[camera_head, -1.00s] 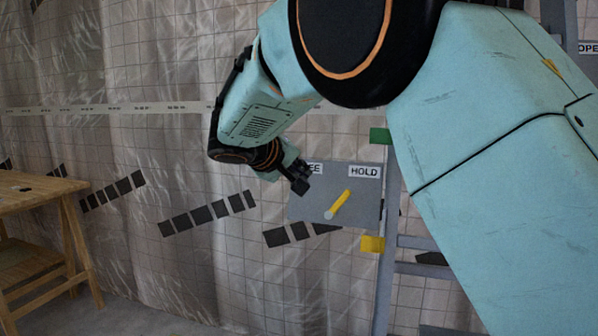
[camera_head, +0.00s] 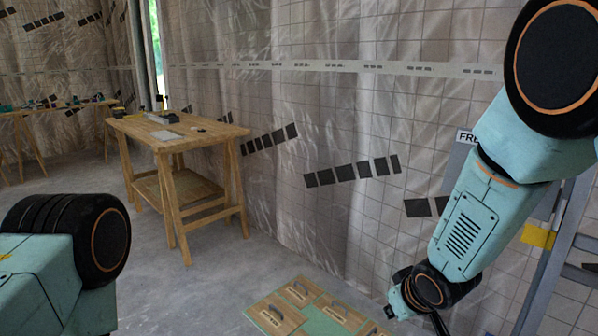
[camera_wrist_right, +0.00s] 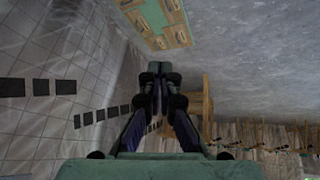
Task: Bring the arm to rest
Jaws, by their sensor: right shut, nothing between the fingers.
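My right arm hangs down along the right side of the head view. Its gripper (camera_head: 438,322) points down at the bottom edge, partly cut off by the frame. In the right wrist view the two fingers of the right gripper (camera_wrist_right: 160,78) meet at their tips, shut with nothing between them. The grey lever panel (camera_head: 457,160) stands behind the right arm; only part of its "FREE" label shows, and its lever is hidden. A joint of my left arm shows at lower left, but the left gripper is out of view.
Flat boards with handles (camera_head: 310,308) lie on the floor at bottom centre, near the right gripper; they also show in the wrist view (camera_wrist_right: 158,22). A wooden workbench (camera_head: 180,135) stands left of centre. A yellow block (camera_head: 537,236) is on the grey frame. Floor between is clear.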

